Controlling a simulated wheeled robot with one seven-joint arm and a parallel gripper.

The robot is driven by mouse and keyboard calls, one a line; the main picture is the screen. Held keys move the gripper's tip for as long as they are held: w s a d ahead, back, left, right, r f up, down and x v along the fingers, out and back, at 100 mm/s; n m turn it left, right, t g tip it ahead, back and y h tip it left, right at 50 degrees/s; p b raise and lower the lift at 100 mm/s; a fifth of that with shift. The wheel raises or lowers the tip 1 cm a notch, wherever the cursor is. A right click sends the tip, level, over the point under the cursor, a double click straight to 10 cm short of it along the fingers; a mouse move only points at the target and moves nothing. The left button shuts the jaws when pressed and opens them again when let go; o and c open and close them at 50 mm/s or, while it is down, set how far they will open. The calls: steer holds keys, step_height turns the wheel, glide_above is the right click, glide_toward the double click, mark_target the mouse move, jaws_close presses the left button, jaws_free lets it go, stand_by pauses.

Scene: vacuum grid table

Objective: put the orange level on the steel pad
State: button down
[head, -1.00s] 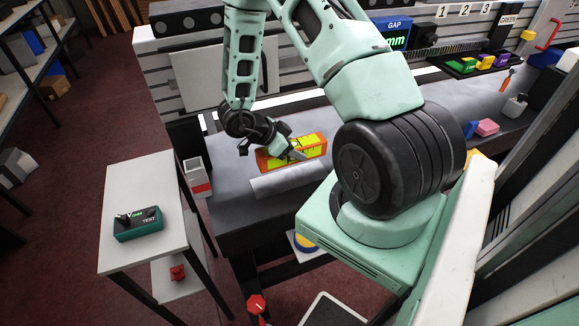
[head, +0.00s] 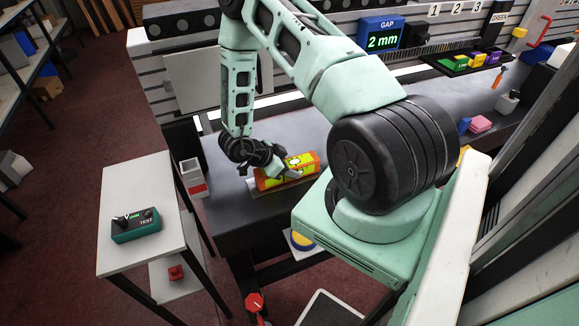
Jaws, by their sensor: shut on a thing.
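The orange level (head: 303,161), a long orange block with yellow-green faces, is on the dark bench in the head view. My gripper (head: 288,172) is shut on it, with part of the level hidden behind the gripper. The steel pad (head: 268,192) is a flat grey plate under and in front of the level, mostly covered by it. The level runs roughly along the pad's length. I cannot tell whether the level touches the pad or hangs just above it.
A white side table with a green tester (head: 136,225) stands at left. A red-and-white bin (head: 194,178) is by the bench's left end. A blue gap display (head: 381,39) reads 2 mm. A black tray (head: 466,60) of coloured blocks lies at the back right.

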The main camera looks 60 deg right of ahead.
steer(key=shift+f, duration=0.15)
steer(key=c, duration=0.7)
jaws_free()
